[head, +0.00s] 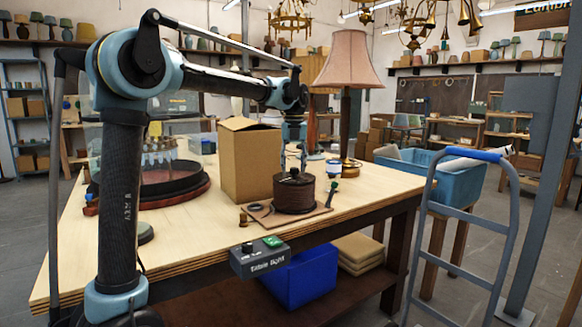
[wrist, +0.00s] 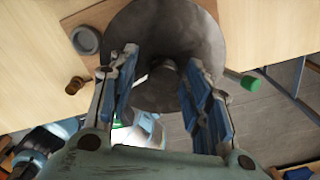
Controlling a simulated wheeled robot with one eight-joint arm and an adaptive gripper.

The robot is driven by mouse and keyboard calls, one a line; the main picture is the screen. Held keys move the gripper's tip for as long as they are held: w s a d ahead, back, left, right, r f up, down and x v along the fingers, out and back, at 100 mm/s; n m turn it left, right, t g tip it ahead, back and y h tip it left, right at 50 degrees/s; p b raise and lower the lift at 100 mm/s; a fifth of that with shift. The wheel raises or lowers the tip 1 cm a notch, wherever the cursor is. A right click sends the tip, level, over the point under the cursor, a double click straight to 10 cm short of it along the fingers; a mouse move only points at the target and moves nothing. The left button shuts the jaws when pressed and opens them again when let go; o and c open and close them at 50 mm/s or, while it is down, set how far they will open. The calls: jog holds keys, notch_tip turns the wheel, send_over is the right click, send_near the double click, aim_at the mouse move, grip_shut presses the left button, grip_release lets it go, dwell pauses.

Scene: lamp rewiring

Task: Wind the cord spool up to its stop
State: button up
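The cord spool (head: 294,193) is a brown wound drum with a dark top, upright on a thin brown board (head: 262,220) near the front edge of the workbench. In the wrist view its round grey top (wrist: 150,30) fills the upper middle, with a small round knob (wrist: 166,78) at its centre. My gripper (head: 294,157) points down over the spool top. In the wrist view my gripper (wrist: 163,62) is open, its two blue-padded fingers apart on either side of the knob. I cannot tell whether the fingertips reach down to the knob's height. No stop can be made out.
A tall cardboard box (head: 250,165) stands close behind the spool. A pink-shaded lamp (head: 347,62) stands behind. A "Table light" switch box (head: 260,260) hangs at the bench edge.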

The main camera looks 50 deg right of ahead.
jog(key=shift+s+r, duration=0.1)
notch_tip(320, 180, up, 12)
dwell(0.8)
notch_tip(320, 180, up, 5)
jog(key=n, duration=0.9)
notch_tip(320, 180, down, 18)
jog(key=shift+r, duration=0.1)
dwell(0.4)
grip_shut()
jog(key=shift+s+d, duration=0.1)
jog(key=shift+s, duration=0.05)
